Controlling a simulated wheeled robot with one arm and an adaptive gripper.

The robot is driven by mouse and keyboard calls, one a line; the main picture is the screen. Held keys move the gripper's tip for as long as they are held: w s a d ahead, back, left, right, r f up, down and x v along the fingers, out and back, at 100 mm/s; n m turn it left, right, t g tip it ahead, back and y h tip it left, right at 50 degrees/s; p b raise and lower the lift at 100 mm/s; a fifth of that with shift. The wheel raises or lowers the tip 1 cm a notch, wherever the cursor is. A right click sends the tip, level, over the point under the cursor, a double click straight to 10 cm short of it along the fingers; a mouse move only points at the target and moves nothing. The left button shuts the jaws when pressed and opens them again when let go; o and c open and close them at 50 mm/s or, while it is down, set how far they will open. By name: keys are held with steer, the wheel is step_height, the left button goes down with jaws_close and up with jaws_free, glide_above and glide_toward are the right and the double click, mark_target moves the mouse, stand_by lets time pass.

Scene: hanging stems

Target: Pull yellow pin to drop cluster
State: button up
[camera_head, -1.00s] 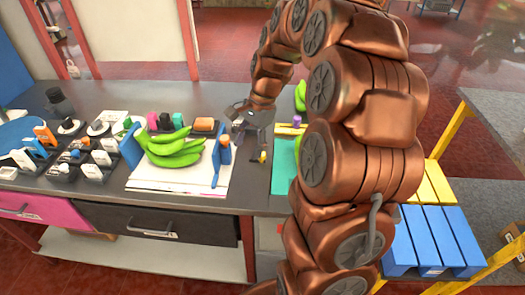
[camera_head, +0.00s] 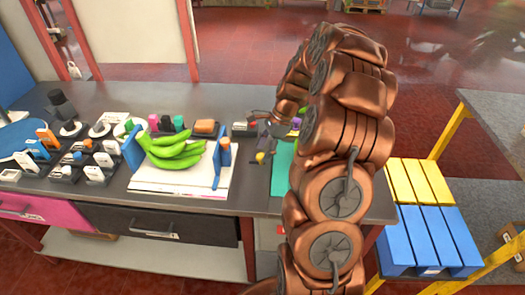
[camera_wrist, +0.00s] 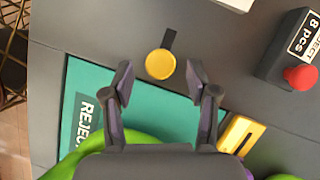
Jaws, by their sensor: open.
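The yellow pin (camera_wrist: 160,64) shows in the wrist view as a round yellow knob with a dark stem. In the head view it is a small yellow spot (camera_head: 260,157) beside the teal mat. My gripper (camera_wrist: 158,80) is open and empty. In the wrist view its fingertips lie to the left and right of the knob, which appears slightly beyond them; the height between them is unclear. Green bananas (camera_wrist: 68,154) show partly below the gripper, mostly hidden by it. My arm covers this area in the head view.
The teal mat (camera_wrist: 88,82) carries a REJECT label. A dark box with a red button (camera_wrist: 300,77) stands at right. A yellow bar (camera_wrist: 241,134) lies right of the gripper. Another banana bunch (camera_head: 175,150) rests between blue supports (camera_head: 223,158). Blue slats (camera_head: 425,240) are at right.

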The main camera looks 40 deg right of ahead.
steer(key=shift+x, duration=0.85)
jaws_close()
